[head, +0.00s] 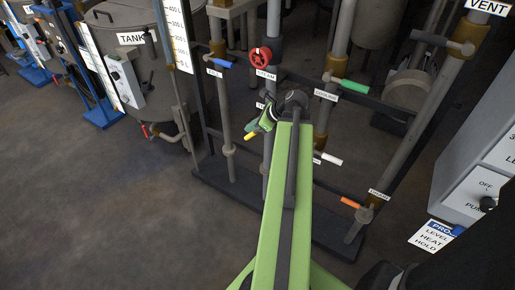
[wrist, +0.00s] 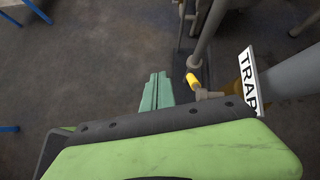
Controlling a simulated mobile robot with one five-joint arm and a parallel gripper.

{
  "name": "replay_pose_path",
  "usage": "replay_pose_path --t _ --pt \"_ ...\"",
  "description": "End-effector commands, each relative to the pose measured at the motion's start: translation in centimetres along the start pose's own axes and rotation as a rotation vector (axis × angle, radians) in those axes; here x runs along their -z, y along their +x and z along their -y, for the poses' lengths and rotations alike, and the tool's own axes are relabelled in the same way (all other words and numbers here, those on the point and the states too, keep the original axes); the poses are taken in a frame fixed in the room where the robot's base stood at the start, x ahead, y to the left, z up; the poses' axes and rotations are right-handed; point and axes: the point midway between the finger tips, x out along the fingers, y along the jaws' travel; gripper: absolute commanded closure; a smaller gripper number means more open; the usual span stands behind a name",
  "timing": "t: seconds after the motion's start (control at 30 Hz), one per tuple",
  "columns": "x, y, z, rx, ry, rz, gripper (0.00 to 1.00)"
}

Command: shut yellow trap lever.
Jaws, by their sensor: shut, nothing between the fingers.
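The yellow trap lever (wrist: 193,80) shows in the wrist view as a short yellow handle beside a brass-coloured valve body. It sticks out away from the pipe, next to the white TRAP label (wrist: 247,80). My gripper (wrist: 157,88) is shut and empty, to the left of the lever in that view, with a visible gap between them. In the head view my gripper (head: 261,122) is in front of the pipes, and the lever's yellow end (head: 250,136) shows just below it. My arm and gripper hide the rest of the lever and its valve there.
Other handles are nearby: a red steam wheel (head: 261,57), a blue lever (head: 221,62), a green cooling lever (head: 350,84), a white lever (head: 328,158) and an orange drain lever (head: 350,203). Vertical pipes stand close together on a dark base (head: 235,190). Open floor lies left.

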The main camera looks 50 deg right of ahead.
Motion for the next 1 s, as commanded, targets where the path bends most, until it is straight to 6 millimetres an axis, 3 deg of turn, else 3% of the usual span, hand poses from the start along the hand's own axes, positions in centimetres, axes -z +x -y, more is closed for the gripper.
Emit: replay_pose_path --t 0.03,0.13,0.43,0.53,0.73,1.0 --pt "2.5 1.2 0.1 0.009 0.126 0.031 1.0" --pt "5.1 1.3 0.6 0.022 0.306 0.092 1.0" --pt "13.6 1.1 2.3 0.102 0.404 0.139 1.0" --pt "14.6 0.8 2.6 0.114 0.414 0.138 1.0" --pt "14.5 1.0 2.7 0.116 0.414 0.137 1.0" --pt "14.4 6.2 3.3 0.113 0.412 0.137 1.0"
